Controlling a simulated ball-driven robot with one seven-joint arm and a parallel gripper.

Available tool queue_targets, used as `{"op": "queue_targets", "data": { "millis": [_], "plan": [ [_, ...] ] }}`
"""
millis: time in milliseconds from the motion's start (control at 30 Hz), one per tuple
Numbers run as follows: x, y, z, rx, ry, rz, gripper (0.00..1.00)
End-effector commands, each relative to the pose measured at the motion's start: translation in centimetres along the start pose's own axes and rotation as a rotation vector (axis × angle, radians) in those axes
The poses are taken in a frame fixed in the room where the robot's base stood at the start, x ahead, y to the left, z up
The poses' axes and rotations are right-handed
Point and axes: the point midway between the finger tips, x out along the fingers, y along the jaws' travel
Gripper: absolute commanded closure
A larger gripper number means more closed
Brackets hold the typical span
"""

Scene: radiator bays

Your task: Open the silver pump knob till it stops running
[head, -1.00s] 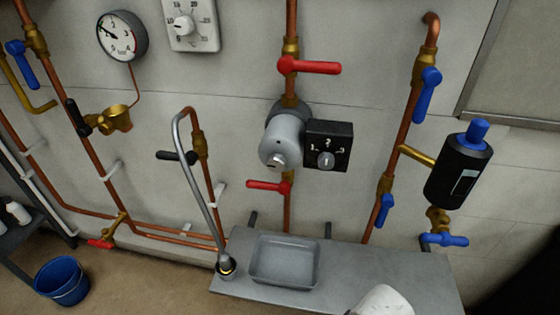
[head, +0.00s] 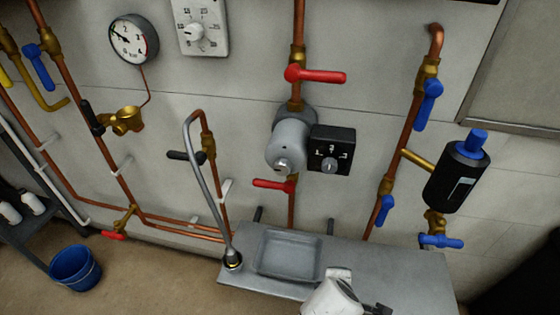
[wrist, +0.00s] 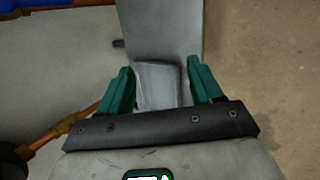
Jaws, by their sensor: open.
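The grey pump (head: 287,147) sits on the vertical copper pipe in the middle of the wall, with a small silver cap (head: 283,165) on its front. A black control box (head: 333,141) is attached to its right, marked with numbers and bearing a round silver knob (head: 328,166). My gripper (wrist: 160,66) is open and empty in the wrist view, with green fingers spread above the grey bench. It is well below and apart from the pump; the knob is not in the wrist view. In the head view my white arm shows at the bottom edge.
Red lever valves (head: 316,76) and (head: 273,184) sit above and below the pump. A grey bench (head: 405,272) with a shallow tray (head: 290,255) juts out below. A bent grey hose (head: 209,190) rises left of the pump. A black cylinder (head: 455,178) hangs right.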

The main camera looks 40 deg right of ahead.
Motion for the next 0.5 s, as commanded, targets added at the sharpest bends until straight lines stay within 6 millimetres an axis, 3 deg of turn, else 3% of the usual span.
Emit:
{"op": "queue_targets", "data": {
  "millis": [33,233,333,500],
  "plan": [
    [-1.9,2.3,-0.9,-0.126,-0.026,0.087,0.35],
    [-8.8,9.2,-5.2,-0.674,-0.227,0.452,0.35],
    [-12.9,11.4,-7.8,-0.917,-0.366,0.608,0.35],
    [-18.3,13.1,-11.3,-1.192,-0.575,0.783,0.35]
  ]
}}
